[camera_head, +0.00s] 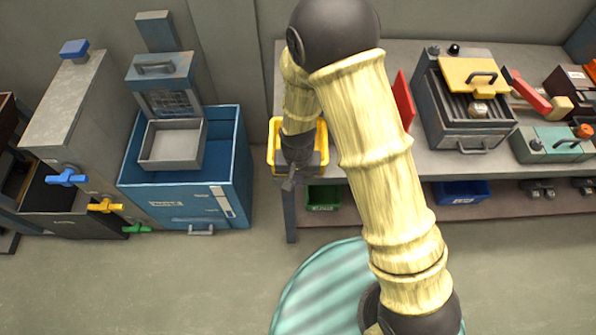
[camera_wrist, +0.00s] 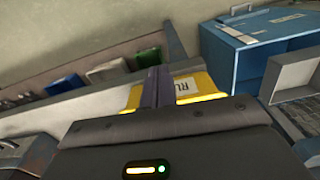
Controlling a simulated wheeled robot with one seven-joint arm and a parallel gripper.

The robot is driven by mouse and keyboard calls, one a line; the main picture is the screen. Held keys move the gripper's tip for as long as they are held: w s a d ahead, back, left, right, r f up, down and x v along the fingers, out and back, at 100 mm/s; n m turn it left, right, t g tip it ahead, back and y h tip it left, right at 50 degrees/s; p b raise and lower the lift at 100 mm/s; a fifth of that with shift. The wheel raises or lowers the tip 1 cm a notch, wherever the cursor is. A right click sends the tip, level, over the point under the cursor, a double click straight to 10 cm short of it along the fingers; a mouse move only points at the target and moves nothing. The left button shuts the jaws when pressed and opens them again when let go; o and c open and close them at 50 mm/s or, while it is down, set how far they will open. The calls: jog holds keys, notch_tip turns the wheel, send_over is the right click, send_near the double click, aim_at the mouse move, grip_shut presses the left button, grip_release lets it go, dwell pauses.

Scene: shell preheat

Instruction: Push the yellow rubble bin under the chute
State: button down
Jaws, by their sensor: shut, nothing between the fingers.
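The yellow rubble bin (camera_head: 272,155) stands at the left end of the grey bench, partly hidden behind my arm. In the wrist view the yellow bin (camera_wrist: 205,82) shows a white label starting "RU". My gripper (camera_head: 290,182) is shut and empty, at the bin's near side. In the wrist view its closed fingers (camera_wrist: 157,85) overlap the bin; I cannot tell whether they touch it. A grey open tray-like spout (camera_head: 172,145), which may be the chute, sits on the blue machine (camera_head: 225,165) left of the bench. It also shows in the wrist view (camera_wrist: 291,72).
The bench (camera_head: 425,160) carries a grill-like device (camera_head: 466,110) and a teal case (camera_head: 555,145) to the right. A red panel (camera_head: 404,100) stands behind my arm. Green (camera_head: 323,198) and blue (camera_head: 462,192) bins sit on the lower shelf. A gap separates bench and blue machine.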

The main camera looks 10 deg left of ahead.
jog(key=w+f+p, duration=0.2)
jog(key=w+f, duration=0.2)
jog(key=f, duration=0.1)
jog(key=shift+a, duration=0.3)
